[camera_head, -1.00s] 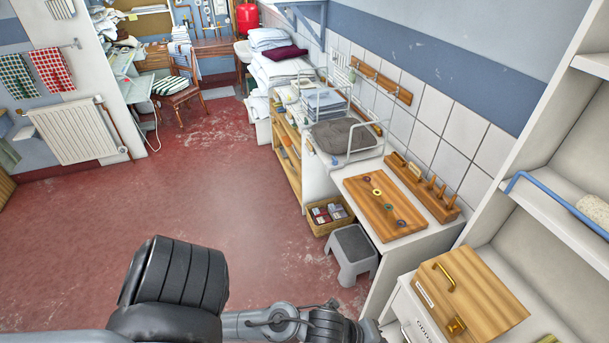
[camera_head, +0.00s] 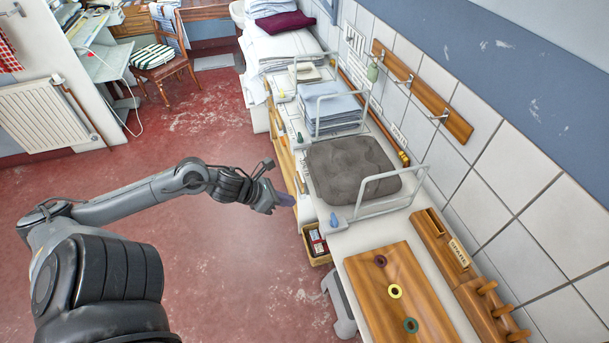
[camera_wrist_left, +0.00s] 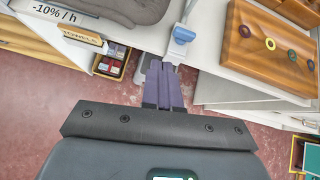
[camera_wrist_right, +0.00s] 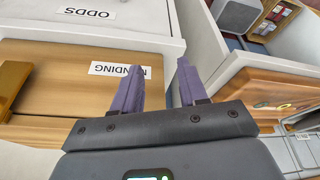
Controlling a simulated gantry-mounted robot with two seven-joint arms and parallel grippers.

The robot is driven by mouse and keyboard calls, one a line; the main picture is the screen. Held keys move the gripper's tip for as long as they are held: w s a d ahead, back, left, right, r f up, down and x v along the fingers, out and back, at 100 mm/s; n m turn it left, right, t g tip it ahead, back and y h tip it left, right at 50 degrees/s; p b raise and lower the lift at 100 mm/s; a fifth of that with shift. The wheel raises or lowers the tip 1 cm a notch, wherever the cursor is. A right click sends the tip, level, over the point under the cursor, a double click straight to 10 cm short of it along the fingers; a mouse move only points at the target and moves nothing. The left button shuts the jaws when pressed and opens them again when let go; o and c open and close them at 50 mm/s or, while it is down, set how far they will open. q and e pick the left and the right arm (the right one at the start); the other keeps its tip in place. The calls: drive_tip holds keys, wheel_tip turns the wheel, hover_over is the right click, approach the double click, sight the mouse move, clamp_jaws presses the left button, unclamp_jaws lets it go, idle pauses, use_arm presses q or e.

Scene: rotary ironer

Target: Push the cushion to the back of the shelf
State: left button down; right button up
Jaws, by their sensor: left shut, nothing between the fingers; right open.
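The grey cushion (camera_head: 350,168) lies flat on the shelf top (camera_head: 343,240), between two white wire dividers, its far edge near the tiled wall. Its corner also shows at the top of the left wrist view (camera_wrist_left: 135,8). My left gripper (camera_head: 287,199) is shut and empty, in front of the shelf's front edge, apart from the cushion. In the left wrist view its purple fingers (camera_wrist_left: 163,85) lie together. My right gripper (camera_wrist_right: 160,85) is open and empty, seen only in its wrist view, over a wooden box with a "MENDING" label.
A wire divider (camera_head: 385,190) stands right of the cushion, and folded blue cloths (camera_head: 330,110) lie left of it. A wooden board with rings (camera_head: 395,300) is nearer. A basket (camera_head: 316,244) sits below the front edge.

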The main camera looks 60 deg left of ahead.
use_arm(q)
drive_tip(key=a+b+x, duration=0.1)
drive_tip(key=b+x, duration=0.1)
drive_tip(key=x, duration=1.1)
drive_tip(key=shift+w+a+m+g, duration=0.35)
drive_tip(key=shift+a+m+g, duration=0.05)
drive_tip(key=shift+a, duration=0.05)
use_arm(e)
drive_tip(key=shift+w+a+f, duration=0.1)
drive_tip(key=shift+a+f, duration=0.05)
drive_tip(key=shift+f, duration=1.3)
use_arm(q)
drive_tip(key=shift+f, duration=0.1)
